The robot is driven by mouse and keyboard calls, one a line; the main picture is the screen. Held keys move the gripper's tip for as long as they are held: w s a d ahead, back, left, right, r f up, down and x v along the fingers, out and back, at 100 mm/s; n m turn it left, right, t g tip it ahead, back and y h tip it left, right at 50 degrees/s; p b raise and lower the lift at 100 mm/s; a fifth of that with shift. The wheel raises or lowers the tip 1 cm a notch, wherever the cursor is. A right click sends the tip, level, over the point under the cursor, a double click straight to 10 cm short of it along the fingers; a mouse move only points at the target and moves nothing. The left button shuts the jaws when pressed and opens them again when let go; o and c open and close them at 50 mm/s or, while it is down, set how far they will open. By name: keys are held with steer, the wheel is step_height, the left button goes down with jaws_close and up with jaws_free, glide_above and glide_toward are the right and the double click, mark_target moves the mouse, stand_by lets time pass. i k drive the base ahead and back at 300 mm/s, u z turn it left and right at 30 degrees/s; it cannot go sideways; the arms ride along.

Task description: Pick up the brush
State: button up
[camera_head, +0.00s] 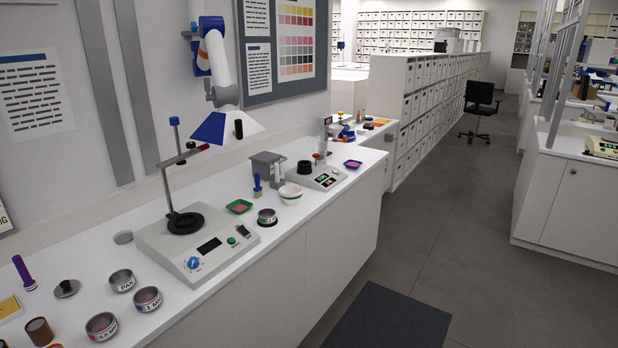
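A small upright blue-handled object (257,187) stands on the white counter, between a stirrer-like device and a grey block. It may be the brush, but it is too small for me to tell its bristles. My gripper is not in view.
The white counter (281,222) runs along the left wall. A stirrer-like device (196,247) with a post, a green tray (239,206), a white bowl (290,194) and a scale-like device (317,177) crowd it. Several tins and a purple torch-like object (23,272) lie nearer. The grey floor (470,225) is open at right.

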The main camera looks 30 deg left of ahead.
mark_target(258, 189)
steer(key=i, duration=1.5)
steer(key=u, duration=1.15)
steer(key=i, duration=0.8)
steer(key=u, duration=0.9)
